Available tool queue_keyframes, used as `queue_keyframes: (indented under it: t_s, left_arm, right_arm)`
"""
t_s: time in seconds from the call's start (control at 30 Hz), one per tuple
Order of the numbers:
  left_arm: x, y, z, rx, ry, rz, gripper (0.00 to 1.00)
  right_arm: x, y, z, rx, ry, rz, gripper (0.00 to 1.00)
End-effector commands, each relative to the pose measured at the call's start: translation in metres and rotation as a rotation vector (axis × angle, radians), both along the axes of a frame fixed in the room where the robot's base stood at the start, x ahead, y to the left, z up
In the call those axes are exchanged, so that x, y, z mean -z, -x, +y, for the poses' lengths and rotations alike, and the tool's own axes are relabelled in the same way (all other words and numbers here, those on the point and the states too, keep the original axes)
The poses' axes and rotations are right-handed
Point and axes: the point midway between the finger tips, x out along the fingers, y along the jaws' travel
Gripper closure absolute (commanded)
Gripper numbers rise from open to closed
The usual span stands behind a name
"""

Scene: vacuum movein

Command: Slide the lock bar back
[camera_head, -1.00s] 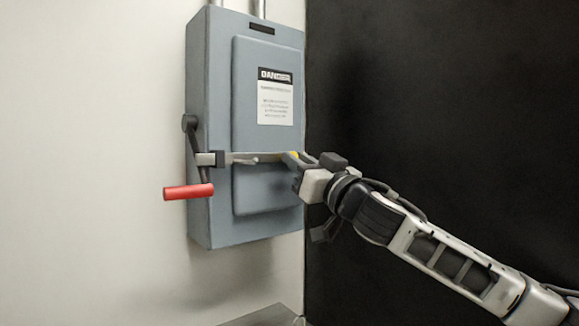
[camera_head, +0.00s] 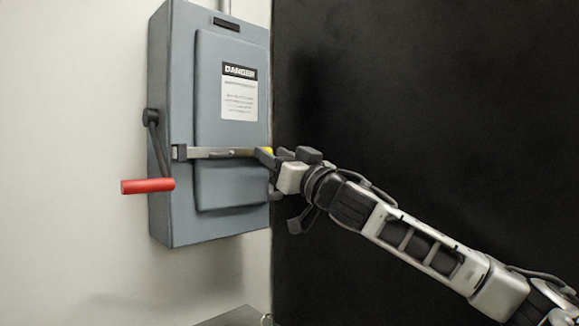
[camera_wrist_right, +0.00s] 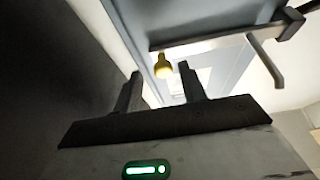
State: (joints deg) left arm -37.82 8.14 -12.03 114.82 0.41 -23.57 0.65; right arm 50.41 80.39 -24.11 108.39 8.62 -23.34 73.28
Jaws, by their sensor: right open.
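The lock bar (camera_head: 225,153) is a thin grey bar lying level across the front of the grey electrical box (camera_head: 175,215). Its left end sits at the dark bracket (camera_head: 180,152) near the box's left edge. A yellow knob (camera_head: 266,151) is at its right end. My right gripper (camera_head: 272,156) is at the box's right edge, close to the knob and partly hiding it. In the right wrist view the gripper (camera_wrist_right: 160,80) is open, with the yellow knob (camera_wrist_right: 162,66) just beyond and between its fingertips. The bar (camera_wrist_right: 220,35) runs above. My left gripper is out of view.
A lever with a red handle (camera_head: 147,186) hangs on the box's left side. A danger label (camera_head: 239,92) is on the door. A dark wall (camera_head: 420,90) stands to the right, behind my right arm. The space in front of the box's lower half is clear.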

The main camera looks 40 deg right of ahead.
Motion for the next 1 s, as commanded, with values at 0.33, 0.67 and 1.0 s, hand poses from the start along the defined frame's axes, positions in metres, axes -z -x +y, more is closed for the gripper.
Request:
queue_keyframes:
  t_s: [0.33, 0.67, 1.0]
  left_arm:
    - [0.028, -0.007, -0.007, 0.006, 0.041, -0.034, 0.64]
    - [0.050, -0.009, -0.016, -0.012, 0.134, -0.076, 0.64]
    - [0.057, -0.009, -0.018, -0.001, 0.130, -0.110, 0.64]
  right_arm:
    - [0.029, 0.043, -0.001, 0.005, 0.007, 0.001, 0.58]
    - [0.048, 0.097, -0.001, 0.007, 0.006, -0.003, 0.58]
    - [0.061, 0.142, -0.001, 0.004, 0.000, 0.001, 0.58]
